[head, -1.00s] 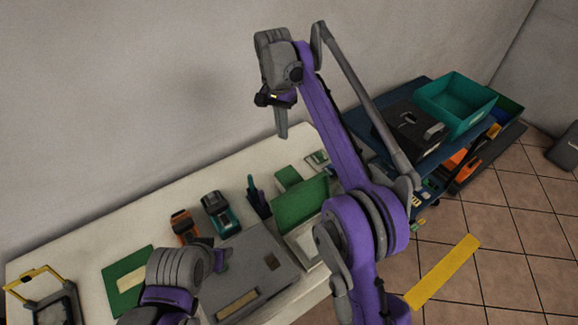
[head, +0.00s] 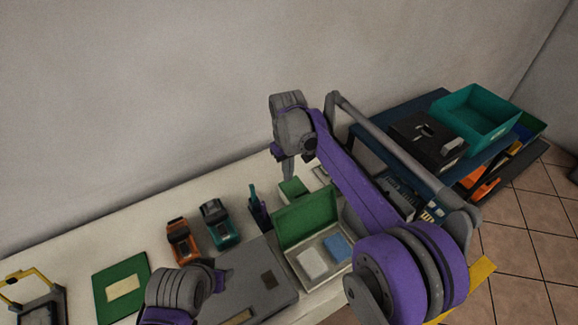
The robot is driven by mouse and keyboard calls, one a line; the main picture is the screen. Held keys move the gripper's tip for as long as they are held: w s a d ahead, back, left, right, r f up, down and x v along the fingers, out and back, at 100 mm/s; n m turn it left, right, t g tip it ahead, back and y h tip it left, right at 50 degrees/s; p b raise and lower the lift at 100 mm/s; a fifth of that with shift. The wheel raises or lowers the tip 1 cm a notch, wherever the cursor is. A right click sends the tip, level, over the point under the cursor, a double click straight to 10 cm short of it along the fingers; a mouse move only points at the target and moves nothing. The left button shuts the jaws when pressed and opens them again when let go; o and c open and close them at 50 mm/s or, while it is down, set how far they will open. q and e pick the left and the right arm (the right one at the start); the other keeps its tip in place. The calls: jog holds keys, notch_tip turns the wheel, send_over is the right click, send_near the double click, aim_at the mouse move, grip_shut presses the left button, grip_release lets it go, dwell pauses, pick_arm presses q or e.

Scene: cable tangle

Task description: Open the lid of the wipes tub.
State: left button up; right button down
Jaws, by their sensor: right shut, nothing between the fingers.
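A small white tub with a green top (head: 294,187) stands near the back of the white table. I take it for the wipes tub; its top looks closed, partly behind my right gripper. My right gripper (head: 289,176) points down just above its back left side, shut and empty. I cannot tell whether the fingertips touch it. My left arm's end is at the bottom left, over the table near the grey case; its fingers do not show clearly.
In front of the tub stands an open box (head: 279,262) with a raised green lid, holding white and blue items. A grey case (head: 255,264), a teal tool (head: 217,222) and an orange tool (head: 181,240) lie to the left. A blue cart (head: 357,133) stands at the right.

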aim_at(300, 199)
notch_tip(300, 199, down, 4)
jog(key=shift+f, duration=0.1)
jog(key=s+d, duration=0.1)
jog(key=s+d+r, duration=0.1)
jog(key=s, duration=0.1)
jog(key=shift+d+p, duration=0.1)
jog(key=shift+p, duration=0.2)
jog(key=shift+s+r, duration=0.1)
jog(key=shift+s, duration=0.05)
jog(key=shift+s+d+r+t+y, duration=0.35)
jog(key=shift+s+d+r+t, duration=0.1)
jog(key=shift+s+t, duration=0.2)
jog(key=shift+s+d+r+t+y, duration=0.35)
jog(key=shift+s+d+r+t, duration=0.1)
jog(key=shift+s+t, duration=0.15)
jog(key=v, duration=1)
jog(key=shift+r, duration=0.35)
